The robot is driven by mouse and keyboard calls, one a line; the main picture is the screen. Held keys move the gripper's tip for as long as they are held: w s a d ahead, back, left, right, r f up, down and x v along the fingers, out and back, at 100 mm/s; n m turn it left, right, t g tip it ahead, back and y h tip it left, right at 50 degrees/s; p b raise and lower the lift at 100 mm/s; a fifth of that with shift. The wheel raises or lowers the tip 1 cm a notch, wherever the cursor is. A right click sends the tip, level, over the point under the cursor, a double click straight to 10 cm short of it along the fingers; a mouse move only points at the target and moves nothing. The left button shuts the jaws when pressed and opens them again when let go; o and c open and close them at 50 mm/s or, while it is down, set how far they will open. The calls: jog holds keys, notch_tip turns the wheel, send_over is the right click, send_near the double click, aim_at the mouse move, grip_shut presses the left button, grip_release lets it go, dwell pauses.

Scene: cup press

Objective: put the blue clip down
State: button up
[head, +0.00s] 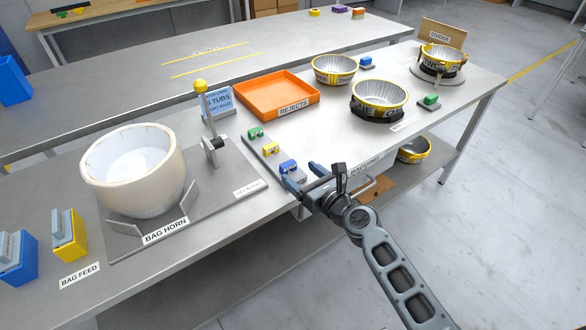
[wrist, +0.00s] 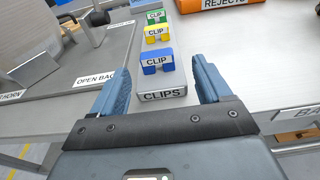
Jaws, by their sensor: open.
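The blue clip (head: 289,167) sits upright on the near end of a grey clip strip, which carries a CLIPS label (wrist: 162,96) in the wrist view. In the wrist view the blue clip (wrist: 157,62) lies ahead of and between the lines of my two fingers, with visible space on both sides. My gripper (head: 304,177) is open and empty at the near end of the strip. Its blue fingers (wrist: 160,78) also show in the wrist view. A yellow clip (head: 271,149) and a green clip (head: 255,134) stand behind the blue one on the same strip.
The BAG HORN plate with a large cream tub (head: 138,170) stands left of the strip. An orange REJECTS tray (head: 277,98) lies behind it. Several yellow-rimmed tubs stand at the right, one being a black-banded tub (head: 379,100). Bare tabletop lies right of the strip.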

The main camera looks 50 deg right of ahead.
jog(key=shift+v, duration=0.85)
